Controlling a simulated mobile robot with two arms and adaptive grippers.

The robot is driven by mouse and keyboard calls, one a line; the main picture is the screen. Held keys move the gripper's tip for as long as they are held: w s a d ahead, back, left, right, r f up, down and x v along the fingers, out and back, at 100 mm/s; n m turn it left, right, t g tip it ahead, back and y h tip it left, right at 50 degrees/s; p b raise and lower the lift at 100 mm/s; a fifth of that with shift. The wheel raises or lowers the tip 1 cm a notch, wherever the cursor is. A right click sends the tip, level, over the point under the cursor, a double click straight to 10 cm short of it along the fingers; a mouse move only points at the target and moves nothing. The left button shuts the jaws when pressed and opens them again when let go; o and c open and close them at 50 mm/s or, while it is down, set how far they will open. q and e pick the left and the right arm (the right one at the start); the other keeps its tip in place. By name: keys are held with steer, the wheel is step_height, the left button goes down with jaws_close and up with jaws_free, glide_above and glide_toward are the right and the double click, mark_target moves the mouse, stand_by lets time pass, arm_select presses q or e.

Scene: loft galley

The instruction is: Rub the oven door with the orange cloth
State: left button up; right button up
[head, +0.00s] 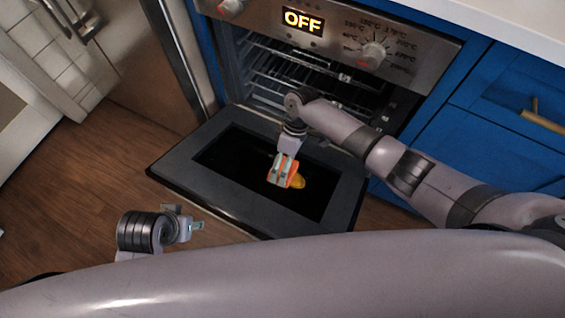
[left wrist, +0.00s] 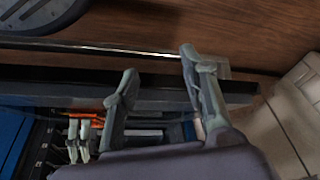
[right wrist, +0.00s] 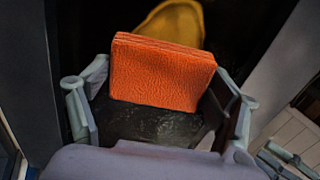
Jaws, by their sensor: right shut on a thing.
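The oven door (head: 336,192) is folded down flat, with a dark glass panel (head: 228,155) in its middle. My right gripper (head: 284,170) is over the glass, shut on the orange cloth (right wrist: 160,72), a thick folded square. The cloth shows in the head view (head: 287,178) between the fingers. A yellow patch (head: 299,182) lies on the glass right beside the cloth; it also shows in the right wrist view (right wrist: 176,22). I cannot tell whether the cloth touches the glass. My left gripper (head: 188,223) is open and empty, near the door's front left edge.
The oven cavity (head: 270,75) is open with wire racks inside. Its panel display (head: 303,21) reads OFF. Blue drawers (head: 480,140) stand to the right, a steel appliance (head: 145,60) to the left. The wooden floor (head: 70,190) at left is clear.

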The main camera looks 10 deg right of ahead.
mark_target(293, 179)
steer(key=shift+s+d+r+p, duration=0.1)
steer(key=shift+s+d+p, duration=0.35)
steer(key=shift+d+p, duration=0.2)
arm_select(q)
step_height(293, 179, down, 10)
steer(key=p, duration=0.1)
steer(key=shift+g, duration=0.3)
arm_select(e)
steer(key=shift+s+d, duration=0.45)
steer(key=shift+d, duration=0.25)
